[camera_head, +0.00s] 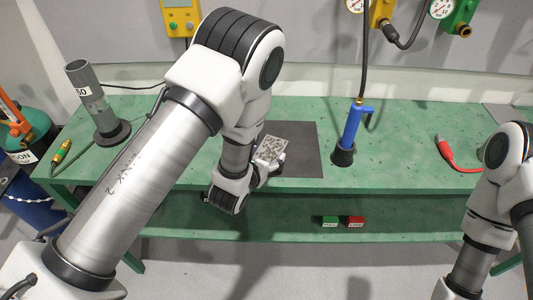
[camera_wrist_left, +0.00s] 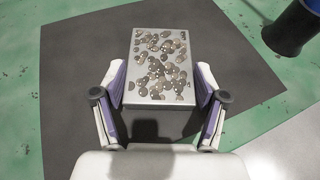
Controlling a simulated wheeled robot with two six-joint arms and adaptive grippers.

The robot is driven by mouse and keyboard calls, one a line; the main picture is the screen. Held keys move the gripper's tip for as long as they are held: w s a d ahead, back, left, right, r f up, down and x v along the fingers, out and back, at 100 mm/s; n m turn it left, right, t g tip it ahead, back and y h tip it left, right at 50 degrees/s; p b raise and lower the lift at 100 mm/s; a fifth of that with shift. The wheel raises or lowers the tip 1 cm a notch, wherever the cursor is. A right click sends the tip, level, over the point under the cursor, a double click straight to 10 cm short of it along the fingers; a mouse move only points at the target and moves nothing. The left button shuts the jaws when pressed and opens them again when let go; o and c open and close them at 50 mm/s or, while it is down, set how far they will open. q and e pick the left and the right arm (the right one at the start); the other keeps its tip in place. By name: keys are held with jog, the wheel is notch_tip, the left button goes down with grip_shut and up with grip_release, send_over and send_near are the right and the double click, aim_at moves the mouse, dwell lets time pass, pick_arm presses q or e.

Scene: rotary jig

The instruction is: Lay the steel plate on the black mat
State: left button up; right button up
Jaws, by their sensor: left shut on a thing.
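The steel plate (camera_wrist_left: 158,68) is a grey rectangle with many round grey and brown spots on its top face. In the wrist view my left gripper (camera_wrist_left: 160,88) has one finger on each side of it and is shut on it. In the head view the plate (camera_head: 272,148) shows just beyond the left gripper (camera_head: 266,160). The black mat (camera_head: 305,150) lies on the green table. The plate is over the mat, and I cannot tell whether they touch. My left arm hides the mat's left part. My right gripper is out of view.
A blue torch-like tool (camera_head: 353,127) stands in a dark holder right of the mat. A grey tube (camera_head: 91,95) on a round base stands at the left. A red connector (camera_head: 446,152) lies at the right. Green and red blocks (camera_head: 356,221) sit on the lower shelf.

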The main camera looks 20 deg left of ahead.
pick_arm(q)
jog(key=shift+f, duration=0.15)
jog(key=o, duration=1.7)
jog(key=shift+r, duration=0.3)
jog(key=b+v, duration=0.1)
jog(key=v, duration=0.6)
jog(key=shift+s+f, duration=0.1)
jog(key=shift+s, duration=0.2)
jog(key=p+v, duration=0.4)
jog(key=p, duration=0.1)
jog(key=shift+s+p, duration=0.2)
jog(key=shift+p, duration=0.1)
